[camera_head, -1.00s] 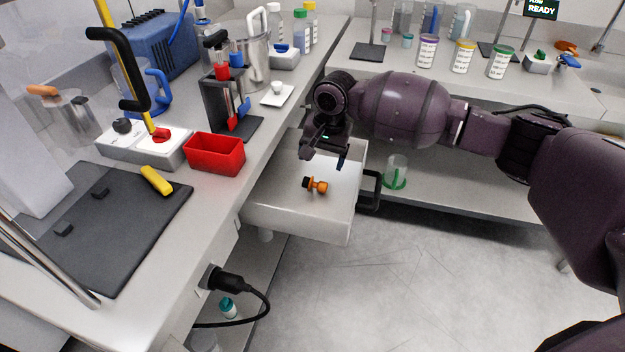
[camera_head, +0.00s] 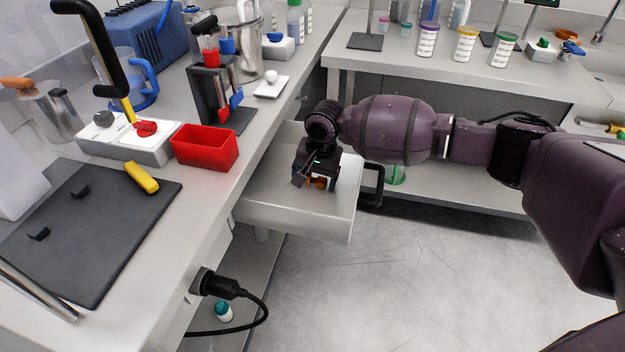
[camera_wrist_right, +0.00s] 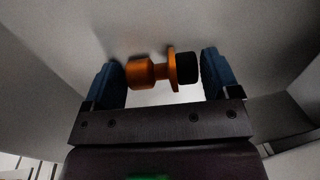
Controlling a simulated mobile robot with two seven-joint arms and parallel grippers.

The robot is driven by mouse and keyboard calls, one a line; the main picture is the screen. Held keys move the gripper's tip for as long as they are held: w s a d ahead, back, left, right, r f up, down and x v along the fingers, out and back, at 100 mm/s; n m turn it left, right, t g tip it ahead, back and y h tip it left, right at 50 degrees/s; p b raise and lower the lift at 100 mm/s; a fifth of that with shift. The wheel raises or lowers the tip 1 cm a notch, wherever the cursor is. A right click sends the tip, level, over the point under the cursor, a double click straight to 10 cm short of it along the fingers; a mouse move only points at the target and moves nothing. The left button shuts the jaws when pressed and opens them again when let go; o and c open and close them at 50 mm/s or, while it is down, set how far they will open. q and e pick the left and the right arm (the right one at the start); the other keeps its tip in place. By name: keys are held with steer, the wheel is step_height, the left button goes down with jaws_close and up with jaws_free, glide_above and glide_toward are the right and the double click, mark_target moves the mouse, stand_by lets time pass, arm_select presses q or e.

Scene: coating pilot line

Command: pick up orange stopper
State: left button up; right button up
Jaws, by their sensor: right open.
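The orange stopper (camera_wrist_right: 146,72) lies on its side in the open white drawer (camera_head: 290,212). It has an orange knob, a thin orange flange and a black end. In the right wrist view it lies crosswise between the two blue finger pads of my open right gripper (camera_wrist_right: 164,80), with a small gap at the knob side and the black end close to the other pad. In the head view my right gripper (camera_head: 316,184) is down in the drawer and hides most of the stopper; only a bit of orange (camera_head: 320,183) shows. My left gripper is not in view.
The drawer walls stand close around my right gripper, and a black drawer handle (camera_head: 373,184) is at its right. On the bench at left are a red bin (camera_head: 205,150), a black rack (camera_head: 212,100) and a white dish (camera_head: 271,88). Open floor lies in front.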

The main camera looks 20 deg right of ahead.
steer(key=c, duration=0.7)
steer(key=shift+r, duration=0.15)
